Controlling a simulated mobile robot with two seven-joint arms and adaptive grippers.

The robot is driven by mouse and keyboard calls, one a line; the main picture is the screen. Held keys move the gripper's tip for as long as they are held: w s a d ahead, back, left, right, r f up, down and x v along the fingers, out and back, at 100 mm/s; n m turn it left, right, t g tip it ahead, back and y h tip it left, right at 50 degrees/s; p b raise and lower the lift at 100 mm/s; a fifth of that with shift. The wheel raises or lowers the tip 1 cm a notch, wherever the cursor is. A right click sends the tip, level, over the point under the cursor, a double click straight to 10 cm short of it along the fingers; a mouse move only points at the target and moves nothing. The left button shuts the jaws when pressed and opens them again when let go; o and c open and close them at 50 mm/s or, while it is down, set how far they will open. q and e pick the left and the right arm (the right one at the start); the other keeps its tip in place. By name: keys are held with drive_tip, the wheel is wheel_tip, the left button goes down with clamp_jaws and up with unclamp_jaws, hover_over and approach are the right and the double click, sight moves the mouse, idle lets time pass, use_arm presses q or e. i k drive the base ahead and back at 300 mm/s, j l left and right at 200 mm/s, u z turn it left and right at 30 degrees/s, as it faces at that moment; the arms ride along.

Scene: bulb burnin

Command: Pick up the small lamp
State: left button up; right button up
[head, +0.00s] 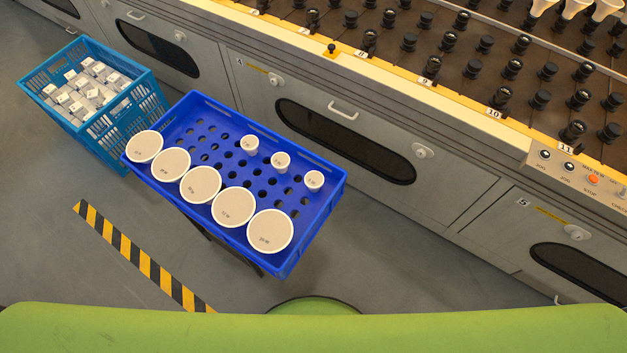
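A blue tray (300,251) with round holes stands at the middle left, beside the grey cabinets. Three small lamps with white round tops sit along its far right part: one on the left (250,143), one in the middle (281,161) and one on the right (314,180). Several large lamps with wide white discs line its near side, such as the one at the near right end (270,231). The lamps show mostly from above, and their lower parts are hidden in the tray. Neither of my grippers is in view.
A light-blue crate (148,104) with small white boxes stands left of the tray. The bench (505,45) with rows of black sockets and a control panel (578,176) runs along the upper right. Striped tape (140,257) marks the open floor.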

sight(315, 179)
drive_tip(key=z, duration=1.45)
drive_tip(key=u, duration=1.45)
drive_tip(key=k+l+u, duration=0.1)
drive_tip(key=l+u, duration=0.3)
drive_tip(key=k+l+u, duration=0.1)
drive_tip(key=l+u, duration=0.35)
drive_tip(key=k+l+u, duration=0.2)
drive_tip(key=l+u, duration=0.2)
